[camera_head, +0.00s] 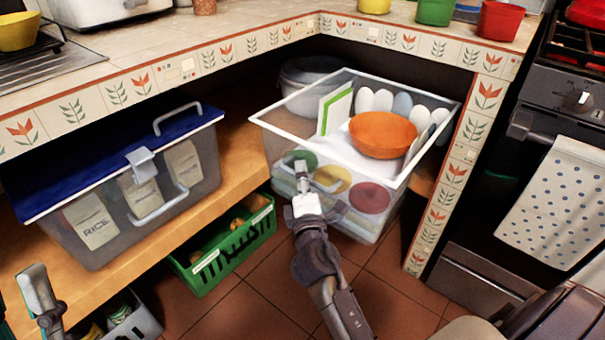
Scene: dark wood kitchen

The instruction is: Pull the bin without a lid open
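The bin without a lid (425,165) is a clear tub with a white rim, at the right of the lower shelf. Its front sticks out past the shelf edge over the floor. It holds an orange bowl (383,134), several white upright items and some round coloured things. My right gripper (303,180) is at the handle on the bin's front and looks shut on it, seen nearly edge-on. My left gripper (38,292) is partly in view at the bottom left, away from both bins; its opening is unclear.
A lidded bin (205,160) with a blue lid stands on the shelf at left. A green basket (233,246) sits below it. The counter's tiled post (453,180) is close at the bin's right. An oven with a towel (560,205) is farther right. Tiled floor is open in front.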

